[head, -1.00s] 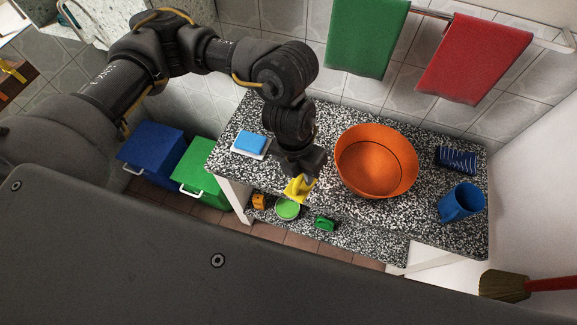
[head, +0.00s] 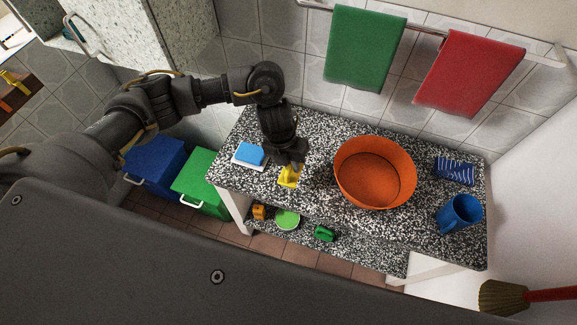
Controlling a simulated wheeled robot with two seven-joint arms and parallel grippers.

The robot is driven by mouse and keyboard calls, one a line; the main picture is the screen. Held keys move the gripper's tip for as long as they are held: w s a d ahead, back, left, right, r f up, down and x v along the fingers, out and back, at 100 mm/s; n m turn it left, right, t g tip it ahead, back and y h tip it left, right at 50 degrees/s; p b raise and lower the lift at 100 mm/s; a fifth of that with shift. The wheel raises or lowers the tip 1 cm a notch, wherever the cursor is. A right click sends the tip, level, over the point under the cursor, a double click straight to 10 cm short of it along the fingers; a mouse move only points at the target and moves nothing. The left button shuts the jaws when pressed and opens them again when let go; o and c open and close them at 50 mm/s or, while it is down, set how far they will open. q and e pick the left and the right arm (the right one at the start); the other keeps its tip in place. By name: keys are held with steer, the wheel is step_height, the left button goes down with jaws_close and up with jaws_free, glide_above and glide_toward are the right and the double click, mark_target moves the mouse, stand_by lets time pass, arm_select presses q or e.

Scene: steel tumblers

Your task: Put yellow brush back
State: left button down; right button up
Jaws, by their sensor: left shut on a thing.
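The yellow brush (head: 288,178) is in the head view, at the counter's left part, between the blue sponge and the orange basin. My left gripper (head: 290,168) reaches down from above and is shut on the yellow brush; the fingers hide its upper part. The brush is at or just above the speckled counter top (head: 322,202); I cannot tell whether it touches. My right gripper does not show.
An orange basin (head: 375,180) stands right of the brush. A blue sponge (head: 249,154) lies on a white dish to its left. A blue cup (head: 461,213) and a blue striped item (head: 455,170) are at the right. A lower shelf (head: 365,250) holds several small items.

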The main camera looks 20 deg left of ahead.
arm_select(q)
steer(key=shift+w+a+f, duration=0.25)
steer(key=shift+w+f, duration=0.2)
steer(key=shift+f, duration=0.2)
steer(key=shift+w+a+f, duration=0.25)
steer(key=shift+w+f, duration=0.2)
steer(key=shift+f, duration=0.15)
step_height(320, 180, down, 3)
steer(key=shift+w+a+f, duration=0.1)
steer(key=shift+w+f, duration=0.05)
steer(key=shift+f, duration=0.05)
steer(key=shift+f+b, duration=0.2)
steer(key=shift+b, duration=0.2)
steer(key=c, duration=1.4)
jaws_free()
steer(key=shift+r, duration=0.1)
steer(key=shift+c, duration=0.2)
